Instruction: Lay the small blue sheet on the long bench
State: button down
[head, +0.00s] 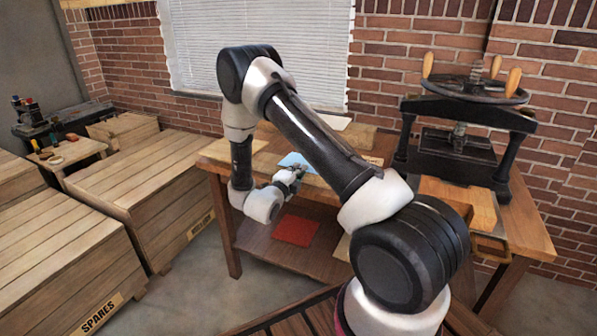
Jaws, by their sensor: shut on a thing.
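A small light-blue sheet (294,160) shows at the tips of my gripper (296,172), over the left part of the wooden bench. My gripper is shut on the sheet, near the bench's front edge. From this view I cannot tell whether the sheet touches the bench top or is held just above it. The wooden bench (528,222) stands against the brick wall and carries a black hand press at its right end; I cannot tell if it is the long bench. My arm hides the middle of its top.
A black hand press (460,150) with a handled wheel stands on the bench. A red sheet (295,230) lies on the lower shelf. Pale sheets lie near the bench's back. Large wooden crates (140,175) stand at left, and a small tool table (75,152) is behind them.

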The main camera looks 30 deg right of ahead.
jog(key=c, duration=1.5)
grip_release()
jog(key=shift+s+d+f, duration=0.1)
jog(key=shift+s+f, duration=0.05)
jog(key=shift+f, duration=0.5)
jog(key=shift+r, duration=0.1)
jog(key=shift+r, duration=0.15)
jog(key=o, duration=0.4)
jog(key=shift+w, duration=0.2)
jog(key=shift+s+a, duration=0.1)
jog(key=shift+a, duration=0.1)
jog(key=v, duration=0.6)
jog(key=shift+s+a, duration=0.1)
